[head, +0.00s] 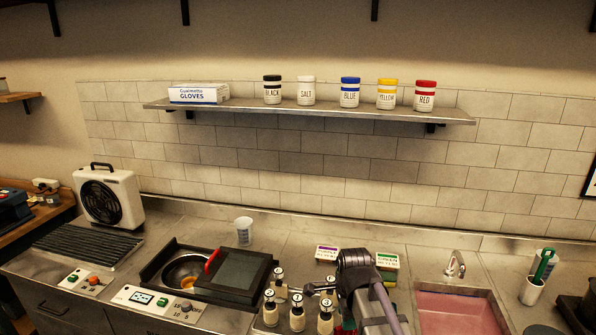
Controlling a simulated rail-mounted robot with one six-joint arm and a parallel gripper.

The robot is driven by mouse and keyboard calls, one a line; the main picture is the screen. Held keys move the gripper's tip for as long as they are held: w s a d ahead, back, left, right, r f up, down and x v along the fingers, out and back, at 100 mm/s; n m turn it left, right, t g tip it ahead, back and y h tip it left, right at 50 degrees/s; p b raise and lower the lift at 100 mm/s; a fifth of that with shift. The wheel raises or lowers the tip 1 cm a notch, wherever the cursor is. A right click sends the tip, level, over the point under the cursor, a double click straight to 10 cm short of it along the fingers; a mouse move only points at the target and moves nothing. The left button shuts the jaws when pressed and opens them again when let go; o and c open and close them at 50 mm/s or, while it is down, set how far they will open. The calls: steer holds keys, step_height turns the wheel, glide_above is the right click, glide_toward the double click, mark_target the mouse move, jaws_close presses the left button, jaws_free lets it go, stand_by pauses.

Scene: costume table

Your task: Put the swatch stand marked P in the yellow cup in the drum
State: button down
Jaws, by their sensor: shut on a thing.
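My arm comes up from the bottom and bends beside the stands. My gripper (322,288) seems to be the dark piece among the stand tops, shut on one stand; its fingers are small and partly hidden.
The drum's grey lid (236,271) with a red handle lies to the right of the bowl. A clear beaker (244,231) stands behind. Labelled boxes (387,260) are behind my arm, and a pink sink (460,312) is right. Jars line the shelf (310,111) above.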

step_height(320, 180, up, 6)
steer(key=p, duration=0.6)
steer(key=shift+f, duration=0.2)
